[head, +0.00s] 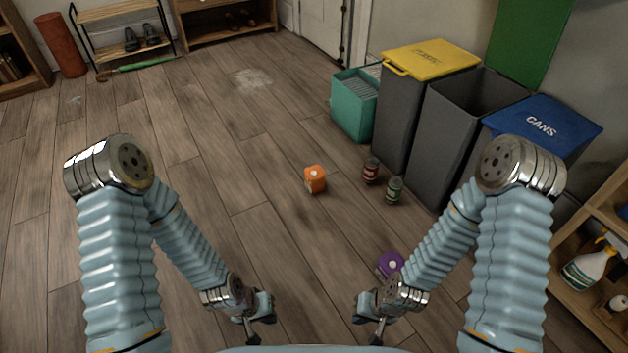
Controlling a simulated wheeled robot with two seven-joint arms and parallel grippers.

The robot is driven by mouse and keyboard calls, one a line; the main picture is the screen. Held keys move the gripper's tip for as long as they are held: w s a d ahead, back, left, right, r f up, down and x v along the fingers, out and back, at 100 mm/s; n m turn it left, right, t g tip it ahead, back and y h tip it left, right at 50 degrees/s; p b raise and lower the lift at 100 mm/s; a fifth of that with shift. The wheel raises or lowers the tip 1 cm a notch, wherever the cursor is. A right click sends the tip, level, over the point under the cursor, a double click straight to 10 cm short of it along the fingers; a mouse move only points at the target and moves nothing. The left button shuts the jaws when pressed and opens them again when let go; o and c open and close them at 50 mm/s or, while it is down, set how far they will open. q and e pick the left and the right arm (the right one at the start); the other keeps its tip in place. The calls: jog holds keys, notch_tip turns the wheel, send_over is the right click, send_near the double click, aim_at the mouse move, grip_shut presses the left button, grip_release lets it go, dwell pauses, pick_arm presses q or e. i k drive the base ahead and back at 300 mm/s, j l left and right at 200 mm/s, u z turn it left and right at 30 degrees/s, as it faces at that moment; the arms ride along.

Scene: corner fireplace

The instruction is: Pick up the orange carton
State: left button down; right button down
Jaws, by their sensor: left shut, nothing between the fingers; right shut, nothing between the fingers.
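The orange carton (315,179) is a small box with a whitish spot on top. It stands on the wooden floor near the middle of the head view, apart from other things. My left gripper (254,338) is low in the view, left of centre, shut and empty. My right gripper (377,338) is low in the view, right of centre, shut and empty. Both grippers are well short of the carton, on my near side of it.
A purple carton (389,264) is partly behind my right arm. A yellow-lidded bin (430,60), an open grey bin (455,130), a blue-lidded bin (545,125) and a teal box (353,105) line the right. Floor left is clear.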

aim_at(317, 186)
jog(key=i+j, duration=0.2)
jog(key=i+j+z, duration=0.2)
jog(key=j, duration=0.15)
jog(key=i+j+z, duration=0.15)
jog(key=j, duration=0.2)
jog(key=i+j+z, duration=0.2)
jog(key=j, duration=0.2)
jog(key=i+j+z, duration=0.15)
jog(key=j, duration=0.25)
jog(key=z, duration=1.15)
